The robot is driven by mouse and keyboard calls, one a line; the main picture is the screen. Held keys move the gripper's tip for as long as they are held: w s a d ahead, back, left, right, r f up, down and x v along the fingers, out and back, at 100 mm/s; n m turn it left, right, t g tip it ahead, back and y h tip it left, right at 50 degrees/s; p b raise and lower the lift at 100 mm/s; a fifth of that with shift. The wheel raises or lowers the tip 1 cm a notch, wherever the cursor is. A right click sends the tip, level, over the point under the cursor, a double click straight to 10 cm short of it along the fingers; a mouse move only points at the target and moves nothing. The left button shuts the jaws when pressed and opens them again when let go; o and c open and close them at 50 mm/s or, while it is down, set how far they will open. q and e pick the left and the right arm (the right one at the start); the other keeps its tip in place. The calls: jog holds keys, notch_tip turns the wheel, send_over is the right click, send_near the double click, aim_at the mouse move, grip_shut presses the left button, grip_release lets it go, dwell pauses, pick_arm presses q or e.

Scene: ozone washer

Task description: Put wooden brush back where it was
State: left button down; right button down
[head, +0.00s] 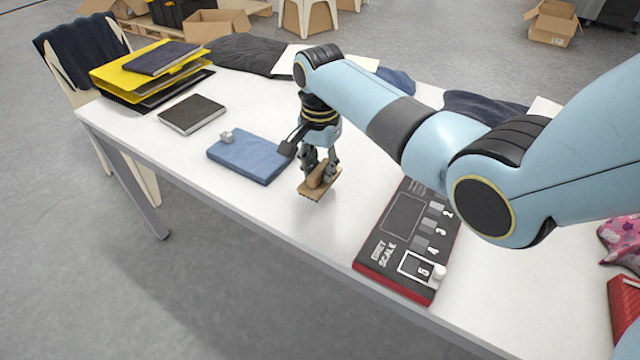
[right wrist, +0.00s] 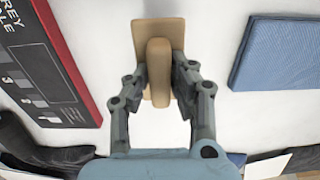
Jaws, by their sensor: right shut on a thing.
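The wooden brush (head: 314,189) is a tan block with a raised grip along its middle. My right gripper (head: 319,172) is shut on that grip, with the brush below its fingers over the white table. In the right wrist view, the brush (right wrist: 158,62) sits between the two fingers of the gripper (right wrist: 159,75). I cannot tell whether the brush touches the table. My left gripper is not in view.
A blue folded cloth (head: 248,156) with a small grey block (head: 226,137) lies left of the brush. A grey scale board (head: 405,235) with a red edge lies right of it. A dark book (head: 192,114) and yellow folder (head: 140,75) are farther left. Bare table (head: 270,200) lies between.

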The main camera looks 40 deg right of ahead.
aim_at(320, 183)
notch_tip(320, 183, down, 4)
jog(key=shift+r+b, duration=0.2)
jog(key=shift+b, duration=0.1)
jog(key=shift+f, duration=0.35)
jog(key=c, duration=1.1)
grip_release()
jog(key=shift+c, duration=0.2)
notch_tip(320, 183, up, 12)
jog(key=shift+r+p, duration=0.2)
jog(key=shift+p, duration=0.8)
